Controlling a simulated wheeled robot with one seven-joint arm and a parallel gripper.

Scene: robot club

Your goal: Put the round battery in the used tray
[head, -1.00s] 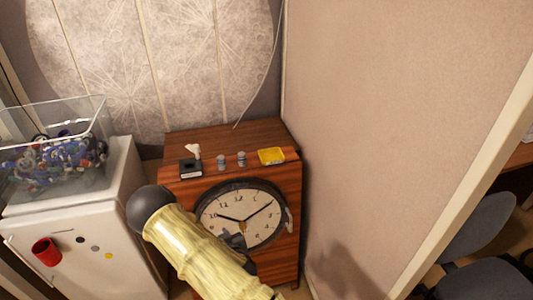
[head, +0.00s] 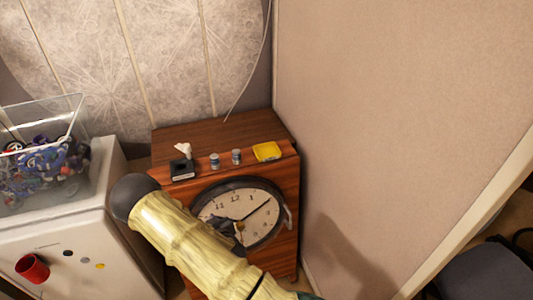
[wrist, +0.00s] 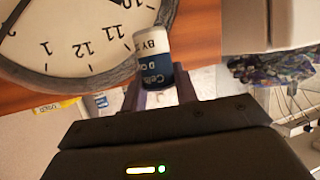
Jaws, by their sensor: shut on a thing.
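My gripper (wrist: 158,92) is shut on a white and dark blue round battery (wrist: 153,57) with printed lettering in the wrist view. In the head view my gripper (head: 226,228) is in front of the clock face, partly hidden by my arm; the held battery cannot be made out there. A yellow tray (head: 267,151) sits on the right of the wooden cabinet's top front edge, above and apart from my gripper. In the wrist view a strip of yellow (wrist: 68,102) with a small label shows at the left.
The wooden cabinet (head: 215,135) has a large clock (head: 255,212) in its front. Two small cylinders (head: 214,160) (head: 236,157) and a black box (head: 182,169) with a white piece stand left of the tray. A white fridge (head: 80,240) with a clear bin is left; a wall panel (head: 400,120) is right.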

